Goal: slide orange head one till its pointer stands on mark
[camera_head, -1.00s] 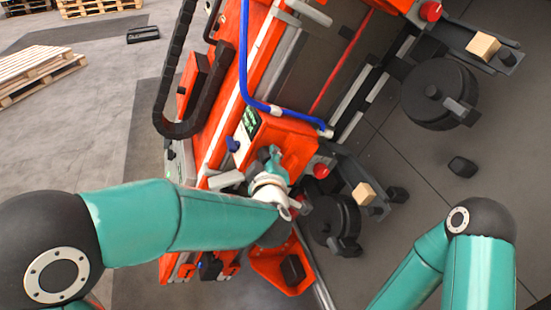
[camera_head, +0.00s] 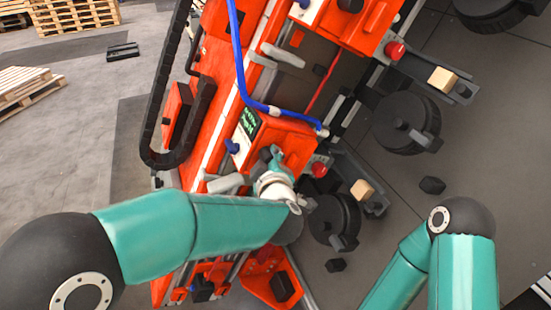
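An orange head (camera_head: 292,140) with a small green-lit display (camera_head: 248,124) and a red knob (camera_head: 319,170) sits on the orange gantry beam, low in the middle of the view. I take it for head one. My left arm reaches in from the left, and its white wrist is close against the near side of this head. My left gripper (camera_head: 272,157) is at the head's near edge, small and seen from behind. Its fingers are mostly hidden, so contact and grip are unclear. I cannot make out the pointer or the mark. My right gripper is out of view.
Another orange head (camera_head: 345,18) stands farther up the beam. A blue hose (camera_head: 240,60) runs to the near head. Black wheels (camera_head: 334,220) (camera_head: 405,122) and wooden blocks (camera_head: 363,190) (camera_head: 442,79) are at the right. Pallets (camera_head: 75,14) lie far left on open floor.

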